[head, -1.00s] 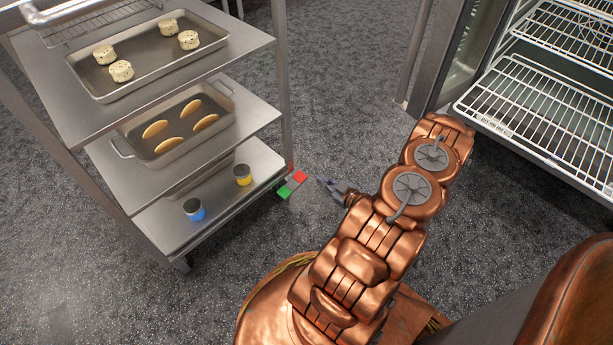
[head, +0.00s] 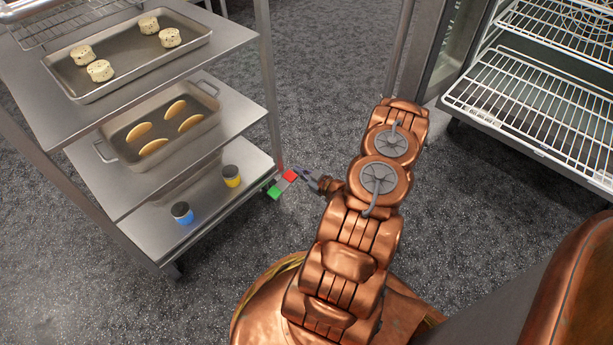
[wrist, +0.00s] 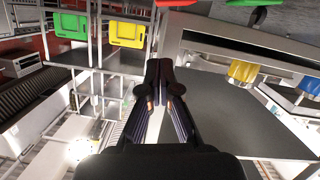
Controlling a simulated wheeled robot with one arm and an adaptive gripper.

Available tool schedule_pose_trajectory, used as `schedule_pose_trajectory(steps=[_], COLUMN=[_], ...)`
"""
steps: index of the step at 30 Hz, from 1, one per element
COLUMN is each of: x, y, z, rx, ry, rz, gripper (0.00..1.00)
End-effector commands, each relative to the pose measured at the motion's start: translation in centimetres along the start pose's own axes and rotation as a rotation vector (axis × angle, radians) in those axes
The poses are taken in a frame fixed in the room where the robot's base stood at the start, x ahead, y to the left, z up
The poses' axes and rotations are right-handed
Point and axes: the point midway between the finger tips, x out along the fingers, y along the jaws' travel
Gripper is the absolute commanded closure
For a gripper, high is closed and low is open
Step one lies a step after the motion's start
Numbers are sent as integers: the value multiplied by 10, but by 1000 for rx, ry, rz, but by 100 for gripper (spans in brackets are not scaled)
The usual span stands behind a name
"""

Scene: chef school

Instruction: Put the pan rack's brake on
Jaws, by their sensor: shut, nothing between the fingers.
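The pedal has a red end (head: 290,175) toward the right and a green end (head: 273,191) toward the left, with grey between. My gripper (head: 305,175) is shut and empty, low beside the red end. Its tips are very close to the red end; I cannot tell whether they touch. In the wrist view my shut fingers (wrist: 160,82) point away from the camera. A red patch and a green patch are cut off at that view's top edge.
The rack's shelves hold a tray of pale round pastries (head: 92,88), a handled pan (head: 122,165), a blue jar (head: 182,213) and a yellow jar (head: 231,176). An open cabinet with wire shelves (head: 540,100) stands at the right. Speckled floor (head: 235,255) in front of the rack is clear.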

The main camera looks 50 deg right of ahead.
Motion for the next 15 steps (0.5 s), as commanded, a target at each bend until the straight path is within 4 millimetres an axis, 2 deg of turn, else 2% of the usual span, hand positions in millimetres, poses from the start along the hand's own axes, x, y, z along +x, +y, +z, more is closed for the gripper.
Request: schedule_pose_trajectory(steps=[8, 10, 15], x=[33, 34, 38], y=[-2, -2, -1], z=[1, 17, 33], rx=[-1, 1, 0], ry=[1, 0, 1], rz=[-3, 1, 1], gripper=[100, 100, 100])
